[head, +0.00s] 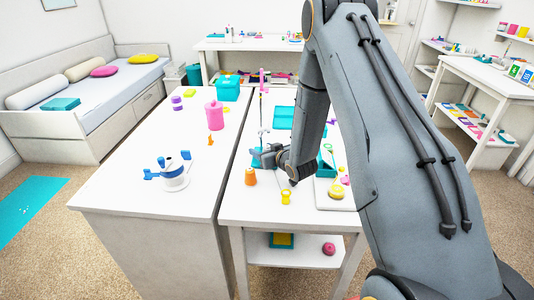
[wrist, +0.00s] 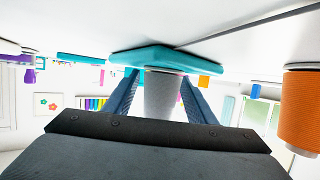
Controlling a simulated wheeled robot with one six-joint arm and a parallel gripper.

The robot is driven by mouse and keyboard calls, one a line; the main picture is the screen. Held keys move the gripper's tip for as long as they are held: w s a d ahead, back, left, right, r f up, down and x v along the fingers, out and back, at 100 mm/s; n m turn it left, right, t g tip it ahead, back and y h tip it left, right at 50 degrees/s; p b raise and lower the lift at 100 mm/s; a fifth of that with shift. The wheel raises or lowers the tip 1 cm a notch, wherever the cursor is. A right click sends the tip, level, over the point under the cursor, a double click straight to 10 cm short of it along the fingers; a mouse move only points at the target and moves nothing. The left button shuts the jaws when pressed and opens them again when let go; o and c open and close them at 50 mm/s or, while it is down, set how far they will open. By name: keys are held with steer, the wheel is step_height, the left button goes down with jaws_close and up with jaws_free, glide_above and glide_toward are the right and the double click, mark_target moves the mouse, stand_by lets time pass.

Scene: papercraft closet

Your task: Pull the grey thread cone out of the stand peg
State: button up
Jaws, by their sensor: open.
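The grey thread cone (wrist: 162,95) stands on the teal base of the stand (wrist: 155,58) in the wrist view, which shows the scene upside down. My gripper (wrist: 160,88) is open, with one blue-grey finger on each side of the cone. I cannot tell whether the fingers touch it. The near end of the cone is hidden behind the dark gripper body, and the peg is not visible. In the head view, my gripper (head: 265,156) is low over the right table at the stand, and it largely hides the cone.
An orange thread cone (head: 250,177) stands in front of my gripper, with a small yellow item (head: 286,197) nearby. A thin upright rod (head: 262,105) rises behind the gripper. Teal trays (head: 326,163) lie to the right. The left table's middle (head: 215,160) is mostly clear.

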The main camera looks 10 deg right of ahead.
steer(key=c, duration=1.1)
steer(key=shift+r, duration=0.1)
steer(key=shift+r+b, duration=0.45)
steer(key=shift+r, duration=0.45)
steer(key=shift+s+d+r+b, duration=0.15)
steer(key=shift+s+r+b, duration=0.15)
steer(key=shift+r, duration=0.4)
steer(key=b, duration=0.4)
glide_above(288, 186)
steer(key=shift+w, duration=0.3)
steer(key=shift+s+r, duration=0.2)
steer(key=shift+s+r+p, duration=0.1)
steer(key=shift+r+p, duration=0.5)
steer(key=shift+p, duration=0.15)
steer(key=shift+r+p, duration=0.65)
steer(key=shift+r, duration=0.1)
